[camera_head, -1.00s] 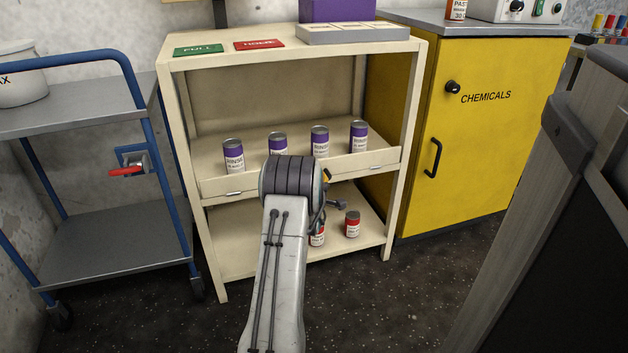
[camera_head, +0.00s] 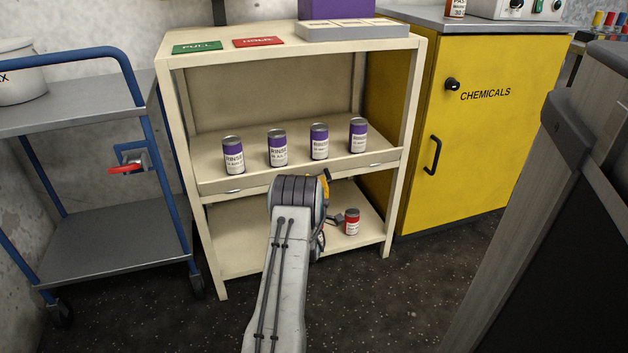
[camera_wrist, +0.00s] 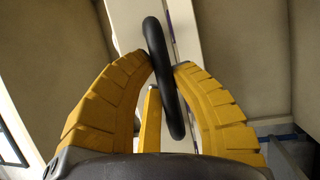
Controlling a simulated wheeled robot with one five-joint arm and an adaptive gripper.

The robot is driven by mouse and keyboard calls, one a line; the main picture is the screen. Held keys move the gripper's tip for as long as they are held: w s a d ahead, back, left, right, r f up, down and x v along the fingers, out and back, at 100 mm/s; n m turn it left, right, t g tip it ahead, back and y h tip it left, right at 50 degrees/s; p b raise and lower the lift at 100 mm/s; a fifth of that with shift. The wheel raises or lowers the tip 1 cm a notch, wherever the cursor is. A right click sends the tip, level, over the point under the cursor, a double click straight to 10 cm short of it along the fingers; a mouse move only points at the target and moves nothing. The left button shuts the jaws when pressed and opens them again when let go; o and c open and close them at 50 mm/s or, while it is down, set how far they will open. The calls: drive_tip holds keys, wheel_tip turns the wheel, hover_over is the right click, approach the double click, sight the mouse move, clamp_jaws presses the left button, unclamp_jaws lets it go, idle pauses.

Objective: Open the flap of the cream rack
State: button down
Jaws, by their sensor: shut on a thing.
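The cream rack (camera_head: 415,110) stands in the middle of the head view. Its flap (camera_head: 222,185) runs along the front of the middle shelf and looks tipped outward and down, so the cans behind it show to their bases. In the wrist view, the yellow fingers of my gripper (camera_wrist: 161,68) are closed on a black elongated handle (camera_wrist: 164,80). In the head view, my gripper (camera_head: 325,185) is at the flap's front, mostly hidden behind my wrist. The handle is hidden there.
Several purple RINSE cans (camera_head: 277,148) stand on the middle shelf behind the flap. A red-and-white can (camera_head: 352,222) stands on the lower shelf. A blue-framed trolley (camera_head: 110,240) is left of the rack, a yellow chemicals cabinet (camera_head: 480,150) right. Dark floor is clear in front.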

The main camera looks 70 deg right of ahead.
drive_tip(key=shift+a+f+m+h, duration=0.1)
drive_tip(key=shift+f+m+h, duration=0.35)
drive_tip(key=shift+h, duration=0.45)
drive_tip(key=c, duration=1)
unclamp_jaws()
drive_tip(key=shift+s+a+f, duration=0.1)
drive_tip(key=shift+v, duration=3.6)
drive_tip(key=shift+o, duration=0.3)
drive_tip(key=shift+f, duration=0.15)
